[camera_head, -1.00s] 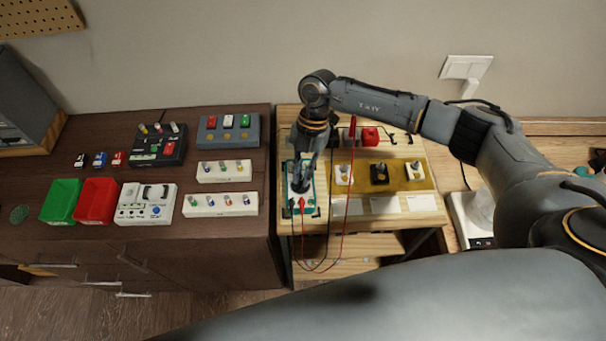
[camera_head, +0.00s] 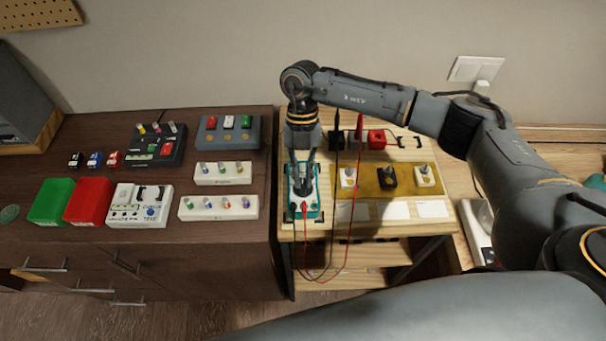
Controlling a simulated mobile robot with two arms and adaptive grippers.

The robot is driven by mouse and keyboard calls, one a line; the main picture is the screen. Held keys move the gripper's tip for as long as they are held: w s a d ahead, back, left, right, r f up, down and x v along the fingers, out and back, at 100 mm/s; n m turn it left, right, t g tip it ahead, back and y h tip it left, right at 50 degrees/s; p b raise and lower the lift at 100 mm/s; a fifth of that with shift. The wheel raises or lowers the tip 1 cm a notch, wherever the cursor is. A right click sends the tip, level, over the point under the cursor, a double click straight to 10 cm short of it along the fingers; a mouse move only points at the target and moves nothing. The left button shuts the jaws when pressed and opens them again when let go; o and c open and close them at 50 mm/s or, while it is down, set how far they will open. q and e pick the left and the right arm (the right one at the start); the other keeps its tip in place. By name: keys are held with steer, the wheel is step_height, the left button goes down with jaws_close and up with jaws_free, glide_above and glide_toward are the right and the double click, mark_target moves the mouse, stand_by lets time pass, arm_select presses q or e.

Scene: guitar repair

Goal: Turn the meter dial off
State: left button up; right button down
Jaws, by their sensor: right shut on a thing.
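The meter (camera_head: 314,204) has a teal-green case and lies near the left edge of the light wooden table. A red and a black lead run from its lower end. My right gripper (camera_head: 302,187) points down over the middle of the meter and is shut on its dial. The dial is hidden behind the fingers, so its setting cannot be told. My left gripper is not in view.
A tan tray (camera_head: 370,191) with three switch-like parts lies right of the meter. The red lead (camera_head: 352,222) loops over the table's front. A dark cabinet (camera_head: 230,262) stands at left, holding a green bin (camera_head: 52,202), a red bin (camera_head: 89,202) and several boxes.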

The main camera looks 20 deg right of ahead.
steer(key=c, duration=1.4)
jaws_free()
steer(key=v, duration=1.2)
